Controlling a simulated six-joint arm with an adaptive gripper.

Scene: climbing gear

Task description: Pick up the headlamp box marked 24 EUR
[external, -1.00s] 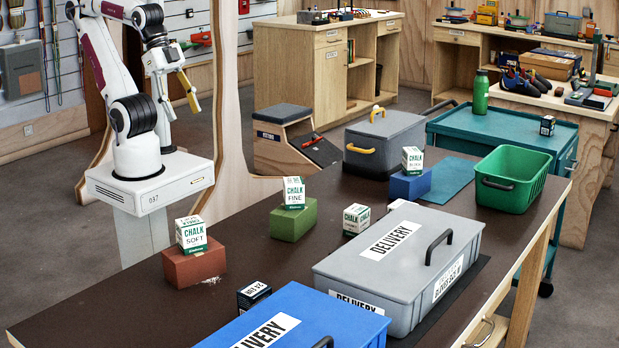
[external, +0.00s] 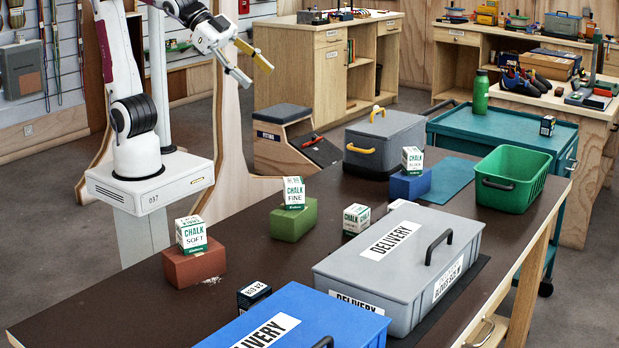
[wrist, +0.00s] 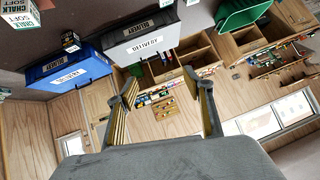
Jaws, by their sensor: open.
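A small dark navy box (external: 253,296) with a white-printed top stands on the brown table, behind the blue delivery box. Its lower part is partly hidden by the blue lid, and its print looks like 24 EUR but is small. It also shows in the wrist view (wrist: 70,41), upper left. A second small dark box (external: 547,125) sits on the teal cart; its marking is too small to read. My gripper (external: 260,77) is open and empty, raised high behind the table and far from both boxes. Its two fingers also show apart in the wrist view (wrist: 160,84).
Chalk boxes stand on a red block (external: 194,266), a green block (external: 293,220) and a blue block (external: 411,186). The blue delivery box (external: 310,310) and grey delivery box (external: 400,270) fill the table's front. A green basket (external: 512,180) stands at the right.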

